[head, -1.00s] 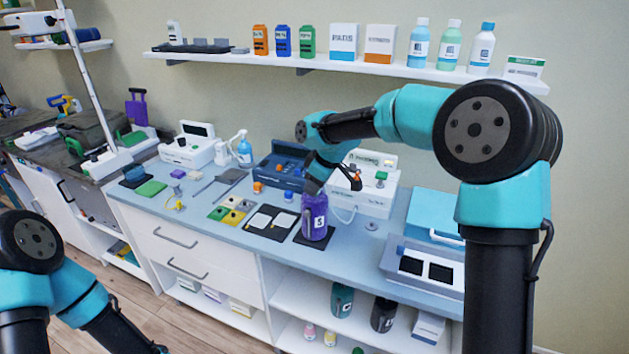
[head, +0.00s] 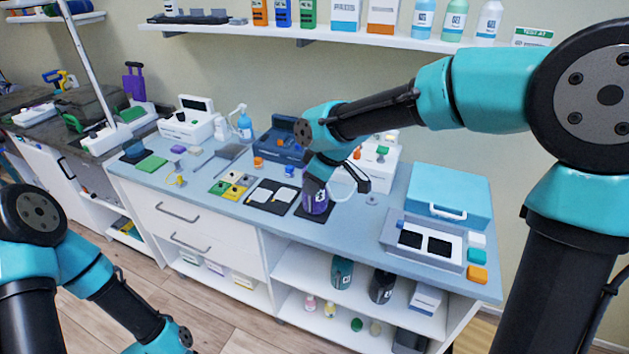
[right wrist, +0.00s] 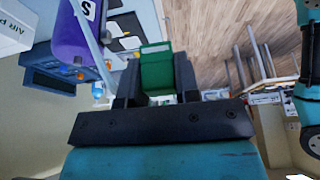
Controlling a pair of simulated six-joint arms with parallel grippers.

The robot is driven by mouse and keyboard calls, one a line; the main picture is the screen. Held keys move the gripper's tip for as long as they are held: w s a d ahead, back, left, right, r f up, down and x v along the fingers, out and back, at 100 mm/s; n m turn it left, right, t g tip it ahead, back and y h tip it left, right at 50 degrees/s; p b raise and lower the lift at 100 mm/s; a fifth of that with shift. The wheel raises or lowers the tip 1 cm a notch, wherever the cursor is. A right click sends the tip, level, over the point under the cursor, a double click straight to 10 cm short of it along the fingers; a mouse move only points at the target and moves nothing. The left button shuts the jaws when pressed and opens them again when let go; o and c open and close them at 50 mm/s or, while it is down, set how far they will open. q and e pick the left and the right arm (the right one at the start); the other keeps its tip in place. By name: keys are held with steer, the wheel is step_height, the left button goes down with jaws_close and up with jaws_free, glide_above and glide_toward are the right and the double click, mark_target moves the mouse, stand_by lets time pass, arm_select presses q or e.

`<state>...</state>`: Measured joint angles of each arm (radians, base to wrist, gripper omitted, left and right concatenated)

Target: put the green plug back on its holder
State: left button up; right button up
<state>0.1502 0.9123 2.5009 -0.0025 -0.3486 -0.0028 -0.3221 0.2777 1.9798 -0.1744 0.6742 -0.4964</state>
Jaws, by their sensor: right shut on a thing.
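My right gripper (right wrist: 157,85) is shut on the green plug (right wrist: 157,68), which shows between its fingers in the right wrist view. In the head view this gripper (head: 317,180) is over the counter, in front of the purple bottle (head: 315,207), and the plug is hidden there. The bottle also shows close by at upper left in the right wrist view (right wrist: 80,35). I cannot pick out the plug's holder for sure. A white device (head: 385,172) with a green knob stands behind the gripper, partly covered by my arm. My left gripper is outside the view.
The counter holds a blue open case (head: 280,142), coloured tiles (head: 230,186), a black mat with white pads (head: 272,197) and a grey tray unit (head: 425,243). A light-blue case (head: 448,196) stands at right. A shelf (head: 300,33) runs along the wall above.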

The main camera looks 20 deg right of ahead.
steer(key=w+d+f, duration=0.4)
steer(key=d, duration=0.4)
steer(key=w+d+f, duration=0.5)
steer(key=d, duration=0.3)
steer(key=w+d+f, duration=0.4)
steer(key=w+d, duration=0.1)
steer(key=d, duration=0.3)
steer(key=shift+w+d+f, duration=0.1)
steer(key=shift+d+f, duration=0.15)
steer(key=shift+d, duration=0.05)
steer(key=shift+f, duration=0.1)
glide_above(368, 199)
steer(key=d, duration=0.1)
steer(key=shift+s+f, duration=0.2)
steer(key=shift+f, duration=1.05)
steer(key=shift+s+f, duration=0.15)
steer(key=shift+f, duration=1.05)
steer(key=shift+d+f, duration=0.1)
steer(key=shift+f, duration=0.75)
steer(key=o, duration=0.8)
steer(key=shift+o, duration=0.4)
